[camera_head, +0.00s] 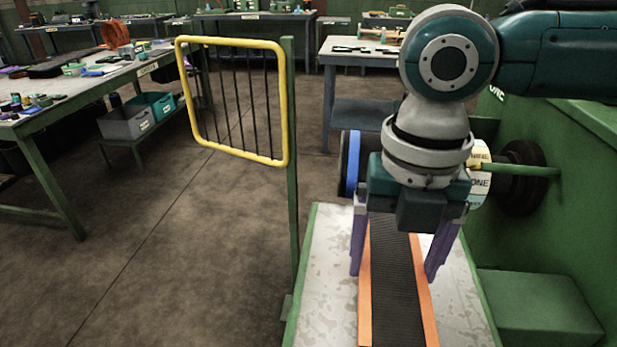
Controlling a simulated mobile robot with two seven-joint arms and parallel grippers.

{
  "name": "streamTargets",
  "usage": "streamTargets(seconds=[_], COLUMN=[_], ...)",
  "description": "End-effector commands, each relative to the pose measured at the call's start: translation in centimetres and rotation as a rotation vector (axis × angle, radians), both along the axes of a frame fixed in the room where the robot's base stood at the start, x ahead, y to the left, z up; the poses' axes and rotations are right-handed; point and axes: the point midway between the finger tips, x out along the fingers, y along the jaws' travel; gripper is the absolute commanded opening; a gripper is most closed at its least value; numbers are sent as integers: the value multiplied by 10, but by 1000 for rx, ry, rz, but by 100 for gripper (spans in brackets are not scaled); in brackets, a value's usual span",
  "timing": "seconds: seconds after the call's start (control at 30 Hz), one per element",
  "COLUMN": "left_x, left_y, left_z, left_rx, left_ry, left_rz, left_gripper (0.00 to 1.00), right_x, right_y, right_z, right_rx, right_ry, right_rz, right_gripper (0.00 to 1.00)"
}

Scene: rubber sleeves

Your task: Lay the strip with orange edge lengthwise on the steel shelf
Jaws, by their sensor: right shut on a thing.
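The strip with orange edge (396,310) is black and ribbed in the middle, with an orange band along each long side. It runs lengthwise over the steel shelf (325,265), a worn pale plate with green edges, and leaves the picture at the bottom. My right gripper (393,276) comes down from above, its purple fingers on either side of the strip, shut on it. The strip's far end is hidden under the gripper. I cannot tell whether the strip touches the shelf. My left gripper is not in view.
A yellow barred guard (284,100) on a green post stands left of the shelf. Behind my gripper is a roller with a blue ring (353,163). A green machine body (560,225) bounds the right side. A cluttered workbench (75,95) stands at left; open floor lies between.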

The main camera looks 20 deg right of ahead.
Motion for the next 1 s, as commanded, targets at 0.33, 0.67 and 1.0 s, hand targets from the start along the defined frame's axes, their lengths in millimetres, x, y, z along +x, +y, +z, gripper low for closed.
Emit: streamTargets(seconds=[0.33,0.67,1.0], left_x=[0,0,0], left_y=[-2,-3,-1], left_z=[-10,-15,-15], left_rx=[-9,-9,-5], left_ry=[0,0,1], left_rz=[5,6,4], left_gripper=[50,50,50], right_x=[-3,-5,-5], right_y=[-5,-9,-9], right_z=[-20,-31,-32], right_rx=[1,-1,-1], right_ry=[1,-1,-1], right_rz=[0,0,0], right_gripper=[29,29,92])
